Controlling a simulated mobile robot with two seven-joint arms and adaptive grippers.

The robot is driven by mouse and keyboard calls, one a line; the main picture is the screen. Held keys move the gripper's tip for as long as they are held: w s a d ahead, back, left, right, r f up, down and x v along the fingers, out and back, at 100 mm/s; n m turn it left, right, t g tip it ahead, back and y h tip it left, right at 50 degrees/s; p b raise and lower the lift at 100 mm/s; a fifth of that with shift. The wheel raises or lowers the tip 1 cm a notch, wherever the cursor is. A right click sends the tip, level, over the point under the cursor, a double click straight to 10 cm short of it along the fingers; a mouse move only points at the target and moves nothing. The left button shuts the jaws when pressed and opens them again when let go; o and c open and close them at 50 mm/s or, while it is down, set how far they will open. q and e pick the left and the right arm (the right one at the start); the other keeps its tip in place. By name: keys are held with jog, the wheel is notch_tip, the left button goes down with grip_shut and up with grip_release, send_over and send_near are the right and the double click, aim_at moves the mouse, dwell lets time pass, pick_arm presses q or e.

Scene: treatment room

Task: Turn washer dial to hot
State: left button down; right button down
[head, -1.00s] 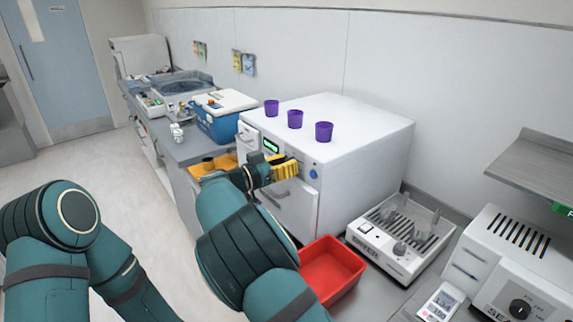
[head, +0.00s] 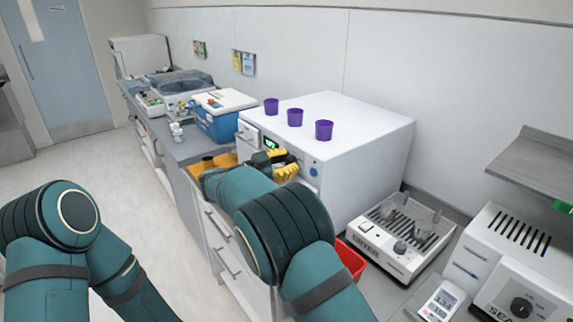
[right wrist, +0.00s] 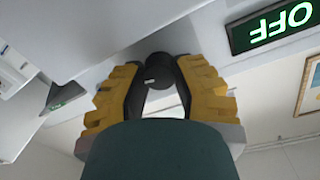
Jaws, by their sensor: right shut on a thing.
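The washer (head: 352,140) is a white box on the counter at centre, with a green display (head: 270,143) and a blue button (head: 314,172) on its front. My right gripper (head: 284,164) is at the front panel, its yellow fingers hiding the dial in the head view. In the right wrist view, the dark round dial (right wrist: 160,72) with a pale mark sits between the fingers, and the gripper is shut on it. The lit display beside it reads OFF (right wrist: 272,27), upside down. My left gripper is out of the picture; only its arm shows.
Purple cups (head: 295,118) stand on the washer's top. A blue cooler (head: 220,120) stands to its left. A red bin (head: 351,260) is partly hidden behind my right arm. A white device with a slotted top (head: 400,235) stands to the right.

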jog(key=shift+r+m, duration=0.15)
jog(key=shift+m, duration=0.35)
jog(key=c, duration=0.7)
grip_release()
jog(key=shift+d, duration=0.1)
jog(key=shift+o, duration=0.2)
jog(key=v, duration=1.2)
